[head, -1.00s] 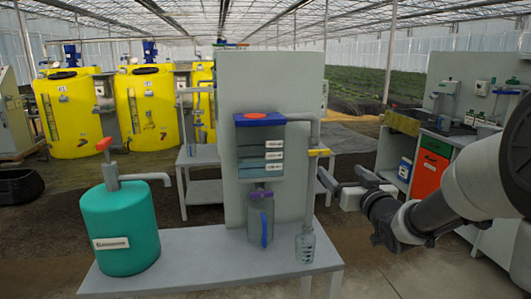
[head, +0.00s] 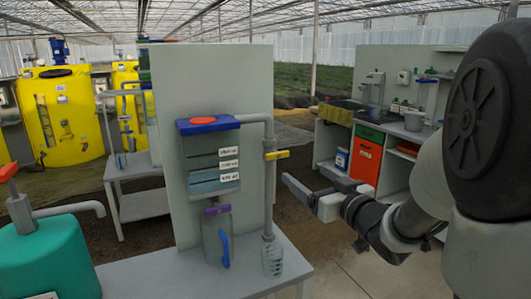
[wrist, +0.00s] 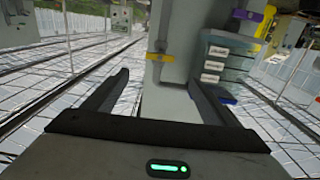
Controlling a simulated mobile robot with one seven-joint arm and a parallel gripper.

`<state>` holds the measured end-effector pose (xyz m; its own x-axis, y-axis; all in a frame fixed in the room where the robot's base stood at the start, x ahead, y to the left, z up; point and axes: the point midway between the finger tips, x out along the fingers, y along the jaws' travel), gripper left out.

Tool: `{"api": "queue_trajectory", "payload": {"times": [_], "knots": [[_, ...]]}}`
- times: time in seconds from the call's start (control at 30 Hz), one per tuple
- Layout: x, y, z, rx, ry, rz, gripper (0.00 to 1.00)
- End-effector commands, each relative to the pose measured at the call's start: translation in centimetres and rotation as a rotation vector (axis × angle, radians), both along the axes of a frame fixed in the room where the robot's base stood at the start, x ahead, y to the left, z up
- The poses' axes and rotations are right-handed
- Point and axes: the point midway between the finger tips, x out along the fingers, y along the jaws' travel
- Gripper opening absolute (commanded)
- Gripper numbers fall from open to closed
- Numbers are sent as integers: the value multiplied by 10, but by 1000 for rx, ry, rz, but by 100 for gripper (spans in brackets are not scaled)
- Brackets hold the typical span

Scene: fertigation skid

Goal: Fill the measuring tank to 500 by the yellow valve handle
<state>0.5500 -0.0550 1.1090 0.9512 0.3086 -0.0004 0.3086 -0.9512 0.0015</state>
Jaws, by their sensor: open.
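The measuring tank (head: 208,160) is a clear box with a blue lid and white level labels, fixed to a grey panel. It also shows, turned over, in the wrist view (wrist: 226,62). The liquid level against the labels is too small to read. The yellow valve handle (head: 276,155) sits level across the grey pipe right of the tank. In the wrist view the handle (wrist: 160,57) lies ahead, beyond my fingers. My gripper (head: 295,187) is open and empty, a little right of and below the handle in the head view, apart from it. It also fills the lower wrist view (wrist: 158,85).
A jug (head: 215,238) with a blue handle stands under the tank and a clear bottle (head: 272,256) under the pipe. A green tank (head: 48,260) with a red-handled pump is at left. A workbench (head: 330,140) stands behind at right.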

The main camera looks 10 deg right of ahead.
Motion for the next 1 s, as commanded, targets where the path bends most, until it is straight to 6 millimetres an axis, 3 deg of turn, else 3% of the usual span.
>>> {"api": "queue_trajectory", "payload": {"times": [0.23, 0.7, 1.0], "knots": [[19, 6, -2, 1, 0, 3, 78], [116, 38, -2, 1, 0, 3, 78], [157, 51, -1, 1, 1, 2, 78]]}}
